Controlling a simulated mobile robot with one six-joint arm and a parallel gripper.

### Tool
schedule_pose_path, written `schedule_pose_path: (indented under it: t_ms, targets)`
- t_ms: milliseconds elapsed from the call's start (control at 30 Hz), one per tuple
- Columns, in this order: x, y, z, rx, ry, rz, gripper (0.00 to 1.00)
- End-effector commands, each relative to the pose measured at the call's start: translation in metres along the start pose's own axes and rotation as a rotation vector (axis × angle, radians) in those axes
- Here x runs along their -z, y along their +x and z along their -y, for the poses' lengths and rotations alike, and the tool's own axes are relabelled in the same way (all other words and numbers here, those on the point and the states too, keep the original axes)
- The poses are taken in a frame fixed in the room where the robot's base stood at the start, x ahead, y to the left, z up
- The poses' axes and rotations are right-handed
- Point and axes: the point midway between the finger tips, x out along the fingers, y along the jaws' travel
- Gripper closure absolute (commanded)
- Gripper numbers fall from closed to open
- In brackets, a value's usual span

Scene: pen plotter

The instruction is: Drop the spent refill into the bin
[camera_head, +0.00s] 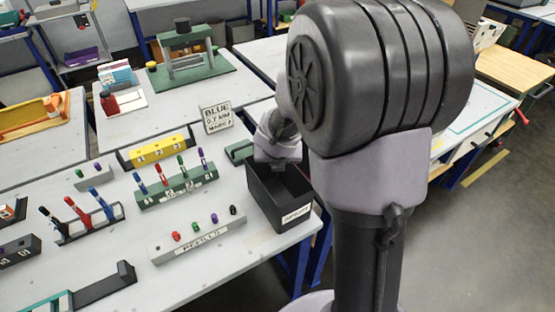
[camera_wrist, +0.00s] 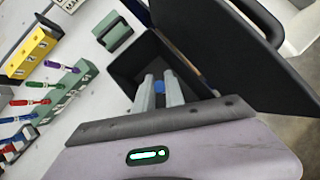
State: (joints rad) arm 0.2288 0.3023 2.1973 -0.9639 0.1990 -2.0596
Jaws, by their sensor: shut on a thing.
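The bin (camera_head: 262,205) is a black open box with a white label reading "SPENT", at the right edge of the table. My gripper (camera_head: 278,158) is over the bin opening in the head view, partly hidden by my arm. In the wrist view my gripper (camera_wrist: 159,78) points into the dark bin (camera_wrist: 125,72). It is shut on a small blue piece, the spent refill (camera_wrist: 159,87), seen between the two grey fingers. The rest of the refill is hidden, and I cannot tell how far it reaches into the bin.
A grey rack labelled "REFILLS" (camera_head: 160,250) with several coloured caps stands left of the bin. A green rack (camera_head: 150,199) with coloured pens, a yellow block (camera_head: 158,150) and a sign (camera_head: 216,117) reading "BLUE" stand behind. A green block (camera_head: 238,152) sits just behind the bin.

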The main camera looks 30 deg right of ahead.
Motion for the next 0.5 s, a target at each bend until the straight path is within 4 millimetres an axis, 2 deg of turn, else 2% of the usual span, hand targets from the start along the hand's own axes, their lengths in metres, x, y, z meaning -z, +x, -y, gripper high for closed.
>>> schedule_pose_path:
  t_ms: [300, 333, 400, 433, 500]
  targets:
    - [0.0012, 0.0019, 0.0, 0.0, -0.001, 0.0, 1.0]
    - [0.0012, 0.0019, 0.0, 0.0, 0.0, 0.0, 0.82]
    - [0.0011, 0.0019, 0.0, 0.0, 0.0, 0.0, 0.68]
    - [0.0011, 0.0019, 0.0, 0.0, 0.0, 0.0, 0.62]
    - [0.0012, 0.002, -0.0001, 0.0, 0.0, 0.0, 0.6]
